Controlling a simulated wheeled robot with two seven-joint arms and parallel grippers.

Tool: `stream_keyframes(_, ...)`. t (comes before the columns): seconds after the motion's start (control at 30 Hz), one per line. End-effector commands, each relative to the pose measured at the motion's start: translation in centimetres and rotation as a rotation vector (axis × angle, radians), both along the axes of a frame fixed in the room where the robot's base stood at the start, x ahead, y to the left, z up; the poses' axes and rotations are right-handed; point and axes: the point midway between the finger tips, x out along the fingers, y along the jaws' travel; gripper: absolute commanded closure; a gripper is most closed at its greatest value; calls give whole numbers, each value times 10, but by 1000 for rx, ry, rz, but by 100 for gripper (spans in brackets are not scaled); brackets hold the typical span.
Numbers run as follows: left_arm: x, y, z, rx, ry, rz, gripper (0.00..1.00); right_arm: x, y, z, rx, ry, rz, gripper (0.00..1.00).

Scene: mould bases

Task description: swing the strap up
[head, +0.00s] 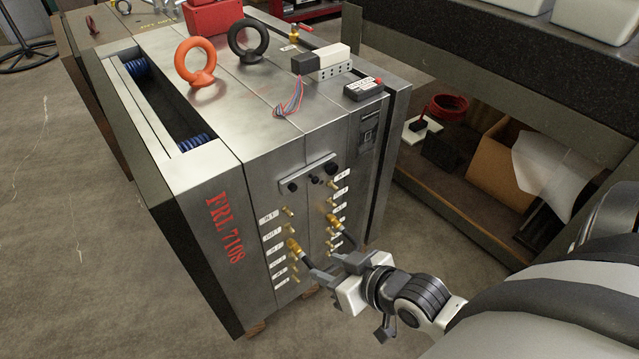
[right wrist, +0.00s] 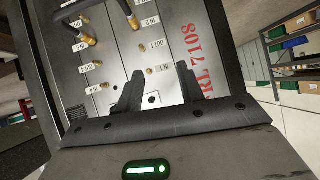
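The steel mould base (head: 240,162), marked FRL 7108, stands upright at the centre of the head view. A flat metal bar with dark bolts, which looks like the strap (head: 308,172), lies across the plates on its front face, above the brass fittings. My right gripper (head: 333,266) is in front of the lower fittings, below and right of the bar. In the right wrist view, its two dark fingers (right wrist: 158,92) are apart with nothing between them; bare plate with holes shows behind. I cannot make out the strap there. My left gripper is not in view.
A dark hose joins two brass fittings (head: 292,245) and runs close by my right fingers; it loops in the right wrist view (right wrist: 109,4). An orange eyebolt (head: 197,76), a black eyebolt (head: 247,50) and a small black box (head: 363,89) are on top. A workbench shelf (head: 470,215) stands right.

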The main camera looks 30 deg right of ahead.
Motion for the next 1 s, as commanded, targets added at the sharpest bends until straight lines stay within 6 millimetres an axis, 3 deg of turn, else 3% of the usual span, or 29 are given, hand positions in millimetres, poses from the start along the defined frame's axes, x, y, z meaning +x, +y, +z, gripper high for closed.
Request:
stream_keyframes(0.3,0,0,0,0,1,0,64,8,-70,22,133,-435,-130,62)
stream_keyframes(0.43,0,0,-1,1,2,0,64,4,-87,31,152,-530,-162,62)
stream_keyframes(0.67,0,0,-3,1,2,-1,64,21,-92,36,159,-572,-173,62)
stream_keyframes(1.0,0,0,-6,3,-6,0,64,93,-86,36,160,-573,-172,62)
